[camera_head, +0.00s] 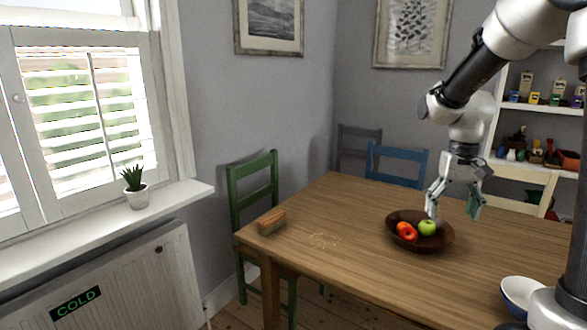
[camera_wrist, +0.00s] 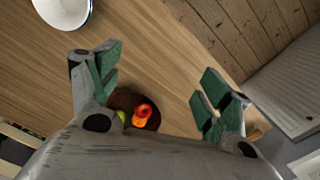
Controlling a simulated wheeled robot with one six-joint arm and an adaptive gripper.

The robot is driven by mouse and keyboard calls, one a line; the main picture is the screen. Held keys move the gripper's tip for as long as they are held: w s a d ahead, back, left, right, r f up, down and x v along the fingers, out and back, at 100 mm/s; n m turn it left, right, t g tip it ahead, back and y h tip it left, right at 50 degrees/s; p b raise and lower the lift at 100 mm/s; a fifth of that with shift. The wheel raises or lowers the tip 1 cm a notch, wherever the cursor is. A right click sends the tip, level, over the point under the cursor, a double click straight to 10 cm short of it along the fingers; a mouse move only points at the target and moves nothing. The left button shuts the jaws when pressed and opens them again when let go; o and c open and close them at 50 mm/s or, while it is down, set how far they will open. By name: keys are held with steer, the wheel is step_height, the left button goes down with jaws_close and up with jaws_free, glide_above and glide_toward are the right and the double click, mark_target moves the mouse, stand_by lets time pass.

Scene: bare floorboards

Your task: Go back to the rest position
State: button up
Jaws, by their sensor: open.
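My gripper (camera_head: 455,206) is open and empty. In the head view it hangs fingers-down above the right part of a dark brown bowl (camera_head: 398,243) on the wooden table. The bowl holds a green apple (camera_head: 427,228) and red and orange fruit (camera_head: 407,232). In the wrist view my gripper's fingers (camera_wrist: 157,95) are spread wide with green pads. The bowl (camera_wrist: 124,98) shows beyond them, with the red fruit (camera_wrist: 143,110) inside and the green apple partly hidden by my gripper.
Shelves (camera_head: 540,108) are behind my arm. The table's middle front is clear.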

steer(key=s+a+r+n+t, duration=0.1)
steer(key=s+r, duration=0.3)
steer(key=s, duration=0.6)
steer(key=s+a+r+t, duration=0.1)
steer(key=s+r+t, duration=0.3)
steer(key=s, duration=0.6)
steer(key=shift+s+n, duration=0.2)
steer(key=shift+n, duration=0.2)
